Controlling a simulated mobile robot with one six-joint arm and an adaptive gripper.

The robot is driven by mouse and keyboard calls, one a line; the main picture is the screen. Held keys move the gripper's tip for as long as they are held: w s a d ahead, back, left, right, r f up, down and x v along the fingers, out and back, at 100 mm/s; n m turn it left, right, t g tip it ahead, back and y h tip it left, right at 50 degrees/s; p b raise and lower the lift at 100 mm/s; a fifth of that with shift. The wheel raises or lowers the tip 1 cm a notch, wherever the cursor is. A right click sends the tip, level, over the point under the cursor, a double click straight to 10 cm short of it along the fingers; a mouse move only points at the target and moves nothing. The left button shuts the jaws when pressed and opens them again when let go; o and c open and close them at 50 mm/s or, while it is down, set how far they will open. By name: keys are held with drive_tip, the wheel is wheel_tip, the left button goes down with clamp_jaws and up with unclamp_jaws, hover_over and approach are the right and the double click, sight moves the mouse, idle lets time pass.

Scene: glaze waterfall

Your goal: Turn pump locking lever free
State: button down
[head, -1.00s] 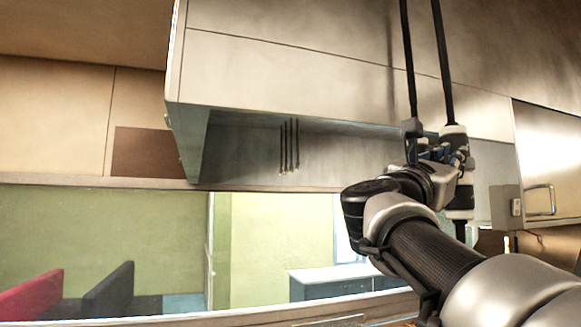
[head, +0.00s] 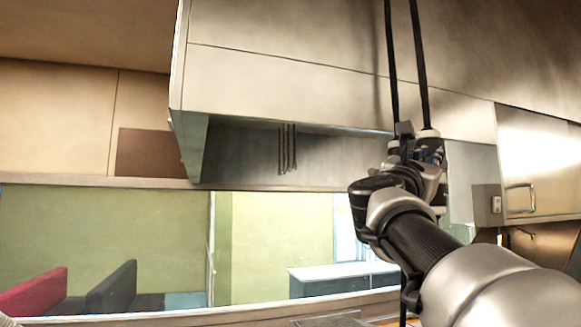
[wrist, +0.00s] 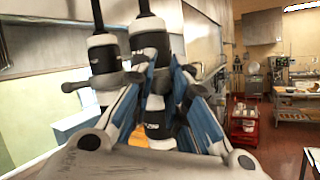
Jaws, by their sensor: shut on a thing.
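Two black hoses hang down with black-and-white pump fittings at their ends. In the wrist view the left fitting (wrist: 103,57) has a dark bar sticking out sideways, and the right fitting (wrist: 150,42) is behind my gripper's tips. My gripper (wrist: 162,78), with blue fingers, is shut around part of the right fitting. Whether the held part is the locking lever itself cannot be told, because the fingers hide it. In the head view my gripper (head: 420,152) is up at the fittings, just below the hose ends.
A pale overhead cabinet (head: 285,60) is behind the hoses. A wall box (head: 487,205) and a metal cupboard with a handle (head: 530,165) are to the right. In the wrist view a red cart (wrist: 244,125) stands on the floor at right, with a worktable (wrist: 295,115) beyond.

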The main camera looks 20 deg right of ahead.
drive_tip(key=shift+s+d+n+t+y+b, duration=0.2)
drive_tip(key=shift+s+d+n+t+y, duration=0.35)
drive_tip(key=shift+n+t+y, duration=0.85)
drive_tip(key=shift+s+d+n+t+y+b, duration=0.3)
drive_tip(key=shift+d+n+t+y, duration=0.55)
drive_tip(key=shift+t+y, duration=0.9)
drive_tip(key=shift+s+d+n+t+y+b, duration=0.15)
drive_tip(key=shift+s+d+n+t+y, duration=0.3)
drive_tip(key=shift+n+t+y, duration=1.1)
drive_tip(key=shift+w+m, duration=0.1)
drive_tip(key=shift+m, duration=0.2)
drive_tip(key=c, duration=1.5)
unclamp_jaws()
drive_tip(key=shift+d, duration=0.1)
